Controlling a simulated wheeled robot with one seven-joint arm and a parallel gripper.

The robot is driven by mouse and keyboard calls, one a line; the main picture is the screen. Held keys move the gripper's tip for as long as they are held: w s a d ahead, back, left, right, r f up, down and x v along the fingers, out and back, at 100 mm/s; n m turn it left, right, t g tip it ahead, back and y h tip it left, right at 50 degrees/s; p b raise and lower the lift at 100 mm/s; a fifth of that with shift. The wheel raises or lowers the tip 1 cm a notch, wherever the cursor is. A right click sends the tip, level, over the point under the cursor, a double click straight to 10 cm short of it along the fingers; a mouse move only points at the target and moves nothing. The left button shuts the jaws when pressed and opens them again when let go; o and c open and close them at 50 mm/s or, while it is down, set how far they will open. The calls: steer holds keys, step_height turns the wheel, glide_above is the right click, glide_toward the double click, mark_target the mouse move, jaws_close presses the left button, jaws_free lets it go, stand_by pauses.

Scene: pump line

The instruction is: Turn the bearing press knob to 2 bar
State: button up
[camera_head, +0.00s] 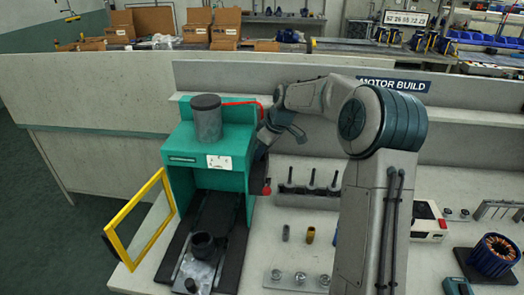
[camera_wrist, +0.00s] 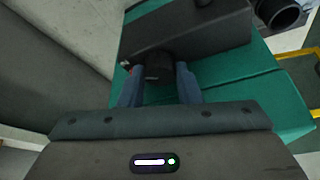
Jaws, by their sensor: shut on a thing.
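The bearing press is a teal machine (camera_head: 178,150) with a grey cylinder on top, left of centre in the head view. In the wrist view its teal body (camera_wrist: 268,92) fills the area beyond my gripper. My gripper (camera_wrist: 160,84) is shut on a dark round knob (camera_wrist: 158,65), with one blue-grey finger on each side. The knob sits below a dark box (camera_wrist: 195,28). In the head view my wrist is at the press's right side, and the fingertips and knob are hidden. No scale or pressure reading on the knob is legible.
A yellow-framed guard (camera_head: 138,222) stands open at the press's front left. A red hose (camera_head: 240,103) runs on top of the press. Right of it are a rack with upright pins (camera_head: 310,188) and small metal parts. A low wall (camera_head: 215,75) stands behind.

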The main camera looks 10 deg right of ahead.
steer(key=shift+w+r, duration=0.1)
steer(key=shift+r, duration=0.05)
steer(key=o, duration=1)
steer(key=shift+r, duration=0.1)
steer(key=shift+r+p, duration=0.25)
steer(key=shift+p, duration=0.05)
steer(key=p+v, duration=0.4)
steer(key=v, duration=0.3)
steer(key=shift+d+r, duration=0.1)
steer(key=shift+d, duration=0.2)
